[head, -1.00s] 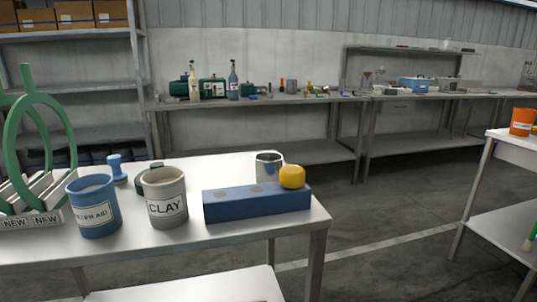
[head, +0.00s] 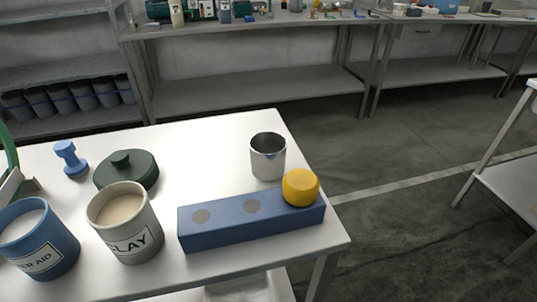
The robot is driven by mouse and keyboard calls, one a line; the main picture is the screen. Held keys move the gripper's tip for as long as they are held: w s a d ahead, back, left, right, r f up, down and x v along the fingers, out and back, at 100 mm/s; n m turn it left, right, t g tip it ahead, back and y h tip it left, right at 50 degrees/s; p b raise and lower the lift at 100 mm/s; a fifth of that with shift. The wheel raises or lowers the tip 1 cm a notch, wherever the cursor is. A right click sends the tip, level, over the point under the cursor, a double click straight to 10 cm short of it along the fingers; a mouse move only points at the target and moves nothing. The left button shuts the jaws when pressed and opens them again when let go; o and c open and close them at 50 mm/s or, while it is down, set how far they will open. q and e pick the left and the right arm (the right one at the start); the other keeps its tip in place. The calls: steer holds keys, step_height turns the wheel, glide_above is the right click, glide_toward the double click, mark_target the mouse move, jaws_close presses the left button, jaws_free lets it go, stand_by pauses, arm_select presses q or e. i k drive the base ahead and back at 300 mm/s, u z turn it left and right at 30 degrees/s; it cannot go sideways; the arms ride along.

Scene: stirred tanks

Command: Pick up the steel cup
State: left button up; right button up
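The steel cup (head: 268,158) stands upright on the white table (head: 215,150), near its right back edge. It is shiny grey, open at the top, and looks empty as far as I can see inside. It stands just behind a long blue block (head: 230,222) that has grey round spots on top and a yellow knob (head: 300,187) on its right end. Neither of my grippers shows in the head view.
A CLAY pot (head: 125,222) and a blue FILTER AID pot (head: 37,238) stand at the front left. Behind them are a dark green lid (head: 126,171) and a blue stamp-like piece (head: 70,159). The tabletop left of the cup is clear.

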mark_target(267, 149)
steer(key=k, duration=1)
steer(key=z, duration=0.95)
steer(key=i, duration=0.75)
steer(key=u, duration=1.95)
